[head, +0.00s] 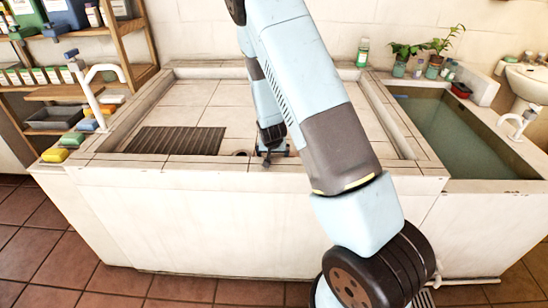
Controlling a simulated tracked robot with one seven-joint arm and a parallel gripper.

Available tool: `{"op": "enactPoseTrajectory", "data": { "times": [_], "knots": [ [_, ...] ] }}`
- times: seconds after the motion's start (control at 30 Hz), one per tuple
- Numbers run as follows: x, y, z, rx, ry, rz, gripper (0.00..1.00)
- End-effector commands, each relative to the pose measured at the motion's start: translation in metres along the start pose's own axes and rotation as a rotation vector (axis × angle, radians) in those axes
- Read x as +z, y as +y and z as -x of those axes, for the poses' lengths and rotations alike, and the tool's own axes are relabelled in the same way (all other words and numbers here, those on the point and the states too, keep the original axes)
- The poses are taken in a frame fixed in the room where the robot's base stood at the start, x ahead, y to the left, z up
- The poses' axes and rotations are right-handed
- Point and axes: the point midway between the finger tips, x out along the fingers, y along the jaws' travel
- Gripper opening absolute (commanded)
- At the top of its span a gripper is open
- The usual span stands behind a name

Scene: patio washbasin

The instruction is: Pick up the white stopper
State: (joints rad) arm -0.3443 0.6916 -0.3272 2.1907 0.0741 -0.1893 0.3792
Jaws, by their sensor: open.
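I cannot make out the white stopper in the head view; it may be hidden by my arm or the basin's front rim. My gripper (271,155) is small and low inside the wide, shallow tiled basin (200,94), close behind its front rim. It is open, and I see nothing held in it. A small round brownish thing (240,153) shows just left of my gripper, partly cut off by the rim; I cannot tell what it is. My arm covers the middle and right of the basin.
A dark slatted grate (175,140) lies in the basin's left front. A white tap (88,92) and coloured sponges (72,139) stand at left, near shelves. A green bottle (362,53) stands on the back rim. A water-filled trough (455,130) is at right. The basin's back left is clear.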

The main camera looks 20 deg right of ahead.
Motion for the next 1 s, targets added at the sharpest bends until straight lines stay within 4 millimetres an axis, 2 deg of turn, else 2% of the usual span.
{"op": "enactPoseTrajectory", "data": {
  "times": [0.17,0.73,1.0],
  "knots": [
    [-0.0002,-0.0003,0.0002,0.000,0.000,0.000,1.00],
    [-0.0001,-0.0007,0.0005,0.000,0.000,0.001,0.46],
    [-0.0008,-0.0011,0.0016,-0.001,0.001,0.001,0.46]
  ]
}}
